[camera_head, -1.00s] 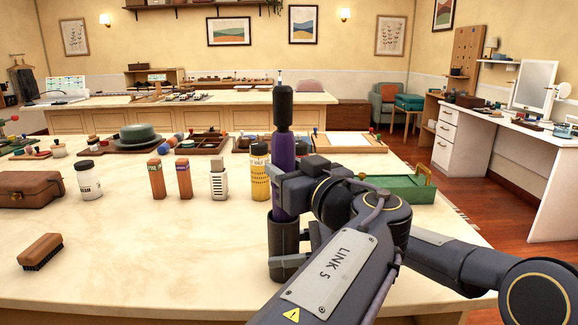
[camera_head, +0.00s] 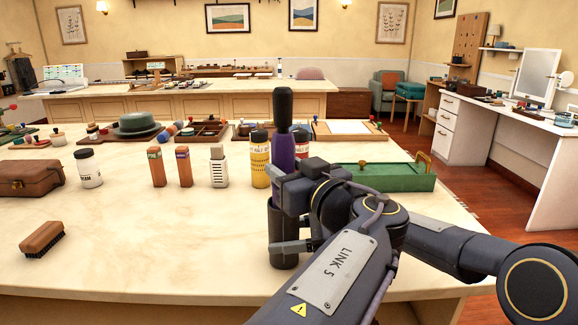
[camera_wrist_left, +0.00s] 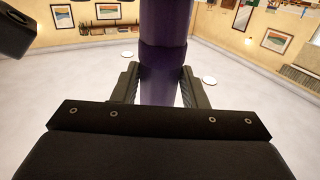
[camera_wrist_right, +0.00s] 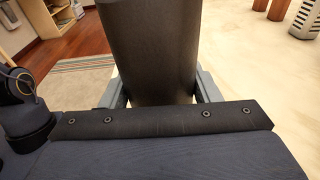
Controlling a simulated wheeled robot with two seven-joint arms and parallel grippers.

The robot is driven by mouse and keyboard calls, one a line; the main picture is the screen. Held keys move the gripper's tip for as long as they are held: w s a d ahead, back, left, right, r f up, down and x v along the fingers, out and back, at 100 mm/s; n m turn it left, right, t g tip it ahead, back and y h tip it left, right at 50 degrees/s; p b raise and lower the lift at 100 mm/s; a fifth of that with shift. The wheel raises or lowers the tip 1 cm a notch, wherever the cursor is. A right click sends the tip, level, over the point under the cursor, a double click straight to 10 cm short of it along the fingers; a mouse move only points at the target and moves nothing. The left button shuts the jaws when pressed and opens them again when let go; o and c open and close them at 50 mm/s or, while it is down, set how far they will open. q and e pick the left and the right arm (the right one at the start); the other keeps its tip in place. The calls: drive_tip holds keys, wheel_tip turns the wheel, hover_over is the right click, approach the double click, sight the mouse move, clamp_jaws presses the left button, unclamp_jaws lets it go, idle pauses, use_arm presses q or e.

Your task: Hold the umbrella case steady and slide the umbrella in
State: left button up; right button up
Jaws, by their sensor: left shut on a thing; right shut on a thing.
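The purple umbrella (camera_head: 283,150) stands upright with its black handle (camera_head: 283,108) on top. My left gripper (camera_head: 290,192) is shut on its purple body, which also fills the gap between the fingers in the left wrist view (camera_wrist_left: 163,75). The dark cylindrical umbrella case (camera_head: 283,245) is upright directly below, in line with the umbrella. My right gripper (camera_head: 288,247) is shut on the case, also seen close up in the right wrist view (camera_wrist_right: 150,50). The umbrella's lower end appears inside the case. My left gripper largely hides the case mouth.
Behind on the pale table (camera_head: 130,245) stand a yellow bottle (camera_head: 260,160), a white bottle (camera_head: 88,168) and small boxes. A green tray (camera_head: 385,178) is to the right. A brush (camera_head: 42,238) and brown case (camera_head: 28,177) lie left. The front middle is clear.

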use_arm(q)
drive_tip(key=shift+f, duration=3.25)
drive_tip(key=o, duration=1.3)
drive_tip(key=shift+f, duration=0.1)
drive_tip(key=v, duration=0.7)
drive_tip(key=shift+s+d, duration=0.15)
drive_tip(key=shift+s, duration=0.15)
use_arm(e)
drive_tip(key=o, duration=1.1)
drive_tip(key=shift+d, duration=0.15)
